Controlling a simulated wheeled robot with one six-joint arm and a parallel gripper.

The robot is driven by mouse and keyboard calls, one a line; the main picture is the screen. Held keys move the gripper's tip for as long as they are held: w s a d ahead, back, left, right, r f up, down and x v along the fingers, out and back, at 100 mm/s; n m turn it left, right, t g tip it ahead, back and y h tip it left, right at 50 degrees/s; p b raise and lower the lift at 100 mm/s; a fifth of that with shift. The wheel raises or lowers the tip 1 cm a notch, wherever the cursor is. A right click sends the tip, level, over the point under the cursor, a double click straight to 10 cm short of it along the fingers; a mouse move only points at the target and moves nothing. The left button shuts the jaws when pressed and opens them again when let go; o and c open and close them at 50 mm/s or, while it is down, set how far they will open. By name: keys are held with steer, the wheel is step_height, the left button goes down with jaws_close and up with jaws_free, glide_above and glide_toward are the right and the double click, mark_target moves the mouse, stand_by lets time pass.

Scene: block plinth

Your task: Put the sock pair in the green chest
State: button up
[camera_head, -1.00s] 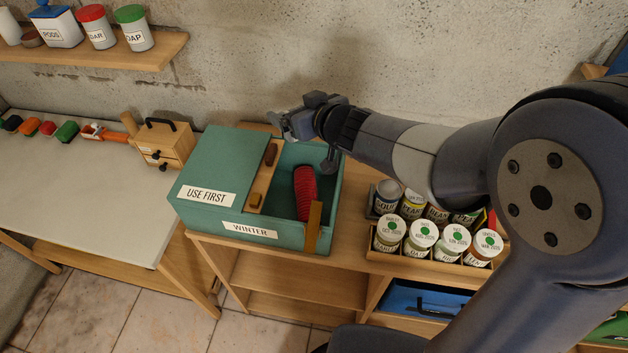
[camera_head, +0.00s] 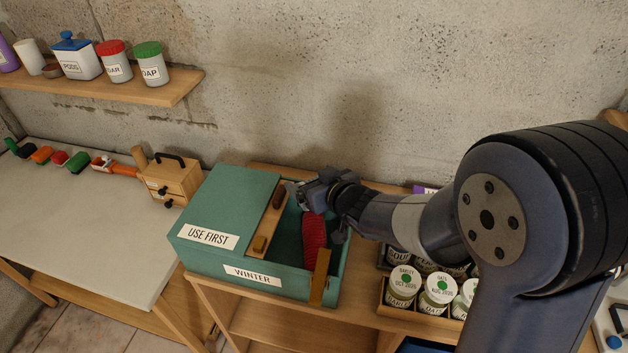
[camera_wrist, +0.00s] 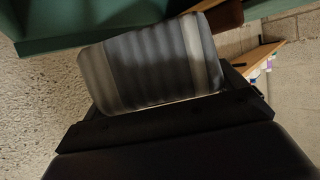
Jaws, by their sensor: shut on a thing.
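The green chest (camera_head: 222,266) stands on a wooden shelf unit, with "USE FIRST" and "WINTER" labels. Its left part is covered and its right part is open. A red ribbed thing (camera_head: 315,242) lies in the open part. My gripper (camera_head: 297,194) is over the back of the open part. In the wrist view it is shut on a grey, ribbed, banded roll, which looks like the sock pair (camera_wrist: 155,65). The roll is hardly visible in the head view. The chest's green wall shows at the top left of the wrist view (camera_wrist: 60,28).
Labelled jars (camera_head: 402,285) stand to the right.

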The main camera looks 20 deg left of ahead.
steer(key=shift+f+b, duration=0.6)
steer(key=o, duration=0.7)
steer(key=shift+r, duration=0.1)
steer(key=shift+r+p, duration=0.55)
steer(key=shift+p, duration=0.05)
steer(key=shift+s+d+r, duration=0.15)
steer(key=shift+d+r, duration=0.05)
steer(key=shift+r, duration=0.05)
steer(key=p+v, duration=0.1)
steer(key=v, duration=1)
steer(key=shift+d, duration=0.2)
steer(key=shift+s, duration=0.15)
